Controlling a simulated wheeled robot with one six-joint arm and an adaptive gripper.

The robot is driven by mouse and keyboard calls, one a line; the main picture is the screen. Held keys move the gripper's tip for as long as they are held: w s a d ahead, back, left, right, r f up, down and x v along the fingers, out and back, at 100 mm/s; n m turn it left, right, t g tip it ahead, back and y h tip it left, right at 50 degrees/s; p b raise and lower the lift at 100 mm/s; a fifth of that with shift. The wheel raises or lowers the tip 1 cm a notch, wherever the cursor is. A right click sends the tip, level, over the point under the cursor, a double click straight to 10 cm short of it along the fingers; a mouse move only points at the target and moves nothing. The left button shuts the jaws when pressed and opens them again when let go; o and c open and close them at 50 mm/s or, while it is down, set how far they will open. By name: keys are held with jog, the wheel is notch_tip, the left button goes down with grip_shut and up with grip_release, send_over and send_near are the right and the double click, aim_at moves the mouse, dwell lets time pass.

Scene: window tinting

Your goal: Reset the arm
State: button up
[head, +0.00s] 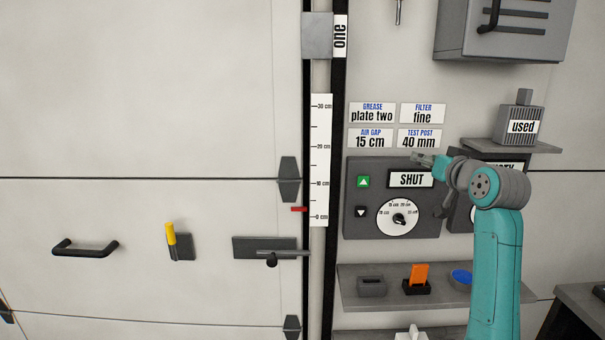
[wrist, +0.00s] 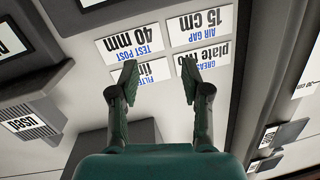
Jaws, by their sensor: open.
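My gripper (head: 420,158) is at the end of my teal arm, in front of the upper edge of the wall control panel (head: 360,230), near its "SHUT" display (head: 411,180). In the wrist view my gripper (wrist: 158,82) has its two dark fingers spread apart with nothing between them. Beyond the fingers are the white label cards reading "TEST POST 40 mm" (wrist: 132,38) and "AIR GAP 15 cm" (wrist: 202,26). The arm is bent at the elbow and raised over the right part of the head view.
A shelf (head: 350,300) below the panel holds an orange item (head: 419,276) and a blue round item (head: 461,277). A "used" box (head: 521,126) stands on a small shelf at right. A grey cabinet (head: 510,40) hangs above. A large panelled door (head: 140,90) fills the left.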

jog(key=s+a+f+m+h, duration=0.15)
jog(key=s+f, duration=0.25)
jog(key=f, duration=0.9)
jog(key=s+a+f, duration=0.2)
jog(key=s+f, duration=0.2)
jog(key=f, duration=1)
jog(key=s+a+f+g, duration=0.1)
jog(key=s+a+f, duration=0.1)
jog(key=s+f, duration=0.65)
jog(key=s+a+f, duration=0.2)
jog(key=s+f, duration=0.6)
jog(key=s, duration=0.1)
jog(key=s+a+f, duration=0.1)
jog(key=s+f, duration=0.2)
jog(key=s, duration=0.9)
jog(key=s+a+f, duration=0.2)
jog(key=s+f, duration=0.1)
jog(key=s, duration=0.8)
jog(key=s+r, duration=0.2)
jog(key=s, duration=0.4)
jog(key=s+r+n, duration=0.1)
jog(key=s+r, duration=0.2)
jog(key=s, duration=0.4)
jog(key=s+a+r+n+g, duration=0.1)
jog(key=s+r, duration=0.1)
jog(key=s, duration=0.4)
jog(key=shift+s+r, duration=0.25)
jog(key=shift+r, duration=0.05)
jog(key=shift+a+n, duration=0.1)
jog(key=shift+n, duration=0.15)
